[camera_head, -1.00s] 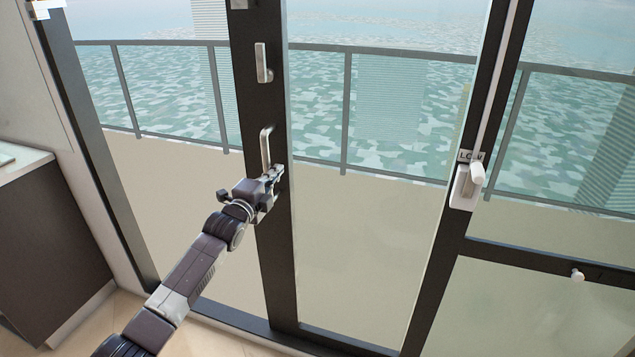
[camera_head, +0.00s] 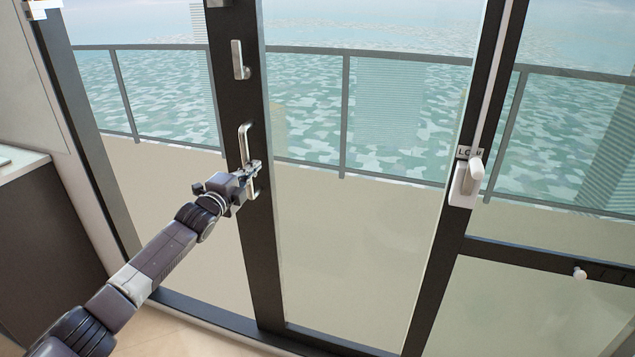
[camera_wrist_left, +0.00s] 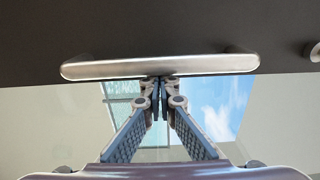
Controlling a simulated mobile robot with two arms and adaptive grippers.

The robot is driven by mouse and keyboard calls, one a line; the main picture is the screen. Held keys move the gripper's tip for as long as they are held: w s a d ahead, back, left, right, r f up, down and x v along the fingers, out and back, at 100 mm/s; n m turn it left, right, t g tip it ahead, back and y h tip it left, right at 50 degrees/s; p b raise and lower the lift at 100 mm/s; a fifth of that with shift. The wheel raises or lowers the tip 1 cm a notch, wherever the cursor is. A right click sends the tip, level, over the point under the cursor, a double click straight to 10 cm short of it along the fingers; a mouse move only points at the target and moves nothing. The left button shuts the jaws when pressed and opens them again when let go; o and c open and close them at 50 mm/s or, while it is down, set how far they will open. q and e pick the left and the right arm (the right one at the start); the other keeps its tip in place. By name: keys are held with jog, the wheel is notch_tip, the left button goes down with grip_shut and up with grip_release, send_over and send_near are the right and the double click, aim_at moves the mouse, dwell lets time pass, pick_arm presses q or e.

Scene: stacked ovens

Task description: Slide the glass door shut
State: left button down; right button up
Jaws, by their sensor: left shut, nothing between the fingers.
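The sliding glass door (camera_head: 350,240) has a dark frame stile (camera_head: 262,262) at its left side. A gap to the left of the stile opens toward the left door post (camera_head: 88,140). A silver bar handle (camera_head: 244,140) is on the stile; in the left wrist view the handle (camera_wrist_left: 160,67) spans the upper middle. My left gripper (camera_head: 250,172) is at the lower part of the handle. Its fingers (camera_wrist_left: 158,90) are closed together with nothing between them, and their tips are at the handle's edge. Whether they touch it I cannot tell. My right gripper is not in view.
A smaller latch handle (camera_head: 240,60) sits higher on the stile. A white lever handle (camera_head: 467,182) is on the frame to the right. A dark cabinet (camera_head: 45,250) with a pale top stands at the left. A balcony railing (camera_head: 345,110) runs outside.

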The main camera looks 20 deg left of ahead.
pick_arm(q)
jog(key=a, duration=0.6)
jog(key=shift+b, duration=0.4)
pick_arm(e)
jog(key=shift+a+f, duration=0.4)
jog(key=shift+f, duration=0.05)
pick_arm(q)
jog(key=shift+d, duration=0.1)
jog(key=a+b, duration=0.4)
jog(key=a, duration=0.8)
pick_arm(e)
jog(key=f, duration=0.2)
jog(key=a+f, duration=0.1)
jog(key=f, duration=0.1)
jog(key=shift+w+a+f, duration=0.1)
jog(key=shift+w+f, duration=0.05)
